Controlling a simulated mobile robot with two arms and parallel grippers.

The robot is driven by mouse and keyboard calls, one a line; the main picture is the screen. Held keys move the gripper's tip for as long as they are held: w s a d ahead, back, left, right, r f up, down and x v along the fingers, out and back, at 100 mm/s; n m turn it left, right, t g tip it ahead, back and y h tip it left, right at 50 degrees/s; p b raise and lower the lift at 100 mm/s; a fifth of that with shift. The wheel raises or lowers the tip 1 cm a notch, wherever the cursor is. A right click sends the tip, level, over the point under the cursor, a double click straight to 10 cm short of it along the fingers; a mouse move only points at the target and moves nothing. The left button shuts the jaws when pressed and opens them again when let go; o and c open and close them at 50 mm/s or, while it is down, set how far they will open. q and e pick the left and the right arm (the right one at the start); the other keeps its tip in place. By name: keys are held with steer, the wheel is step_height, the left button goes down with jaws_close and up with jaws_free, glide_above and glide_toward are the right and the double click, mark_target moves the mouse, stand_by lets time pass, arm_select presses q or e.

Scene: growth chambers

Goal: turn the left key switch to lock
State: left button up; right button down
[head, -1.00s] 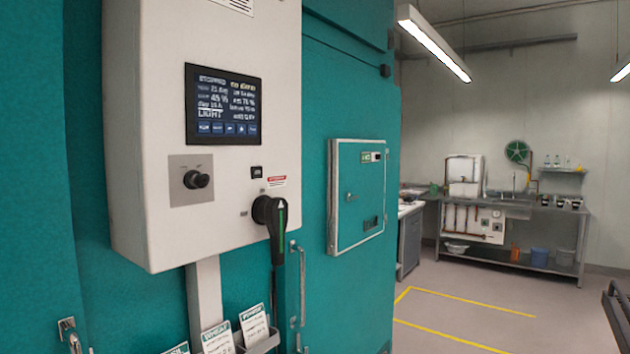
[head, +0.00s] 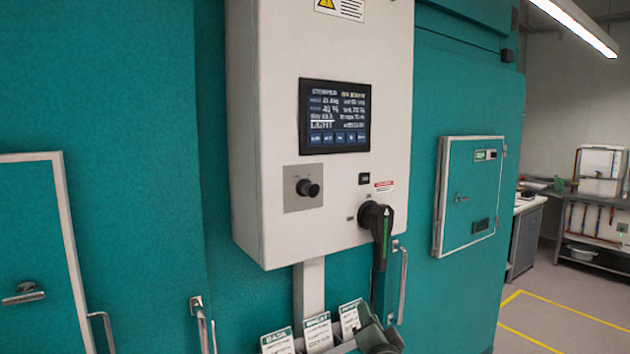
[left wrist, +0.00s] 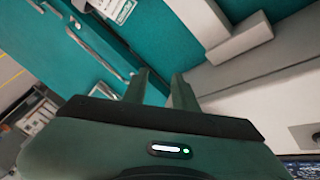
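A white control box (head: 255,140) hangs on the teal wall. On it, a black round knob (head: 309,188) sits on a grey square plate, below and left of the lit screen. A large black handle (head: 379,225) with a green stripe points down at the box's lower right. I cannot make out a key in either, nor tell which is the left key switch. My left gripper (head: 378,335) shows partly at the bottom edge, below the box. In the left wrist view its two fingers (left wrist: 162,85) stand apart with nothing between them. My right gripper is not in view.
The screen (head: 334,116) is above the knob. Label cards (head: 317,330) stand in a holder under the box, near my left gripper. A small teal wall cabinet (head: 468,195) is to the right, and a teal door (head: 35,250) with handles to the left.

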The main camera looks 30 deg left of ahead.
arm_select(q)
steer(key=s+a+r+n+y, duration=0.1)
steer(key=s+r+n+y, duration=0.15)
steer(key=r, duration=0.65)
steer(key=s+a+r+n+y, duration=0.1)
steer(key=s+r+n+y, duration=0.15)
steer(key=r, duration=0.65)
steer(key=n+g+y+p, duration=0.2)
steer(key=n+y, duration=0.1)
glide_toward(316, 194)
steer(key=x, duration=0.4)
steer(key=p+x, duration=0.4)
steer(key=x, duration=0.2)
steer(key=shift+w+a+r, duration=0.15)
steer(key=shift+w+a, duration=0.1)
steer(key=shift+a, duration=0.05)
steer(key=shift+w+a, duration=0.25)
steer(key=shift+a, duration=0.05)
jaws_close()
